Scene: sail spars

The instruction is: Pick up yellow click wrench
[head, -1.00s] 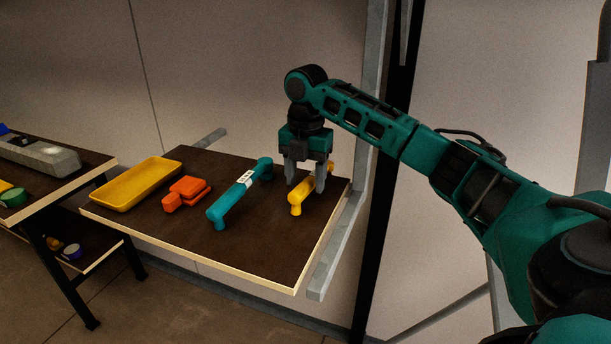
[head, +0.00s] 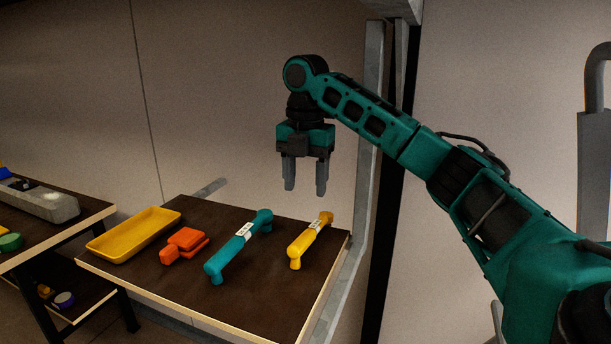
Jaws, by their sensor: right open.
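The yellow click wrench (head: 309,241) lies on the dark tabletop near its right side, with a pale label on its handle. My right gripper (head: 305,190) points down, open and empty, above the table. In the picture it is above the wrench, with a clear gap between the fingertips and the wrench. My left gripper is not in view.
A teal wrench (head: 238,247) with a white label lies left of the yellow one. An orange tool (head: 183,245) and a yellow tray (head: 112,255) are farther left on the table (head: 260,306). Another table (head: 75,226) stands at the far left. A grey post (head: 369,130) rises behind the right edge.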

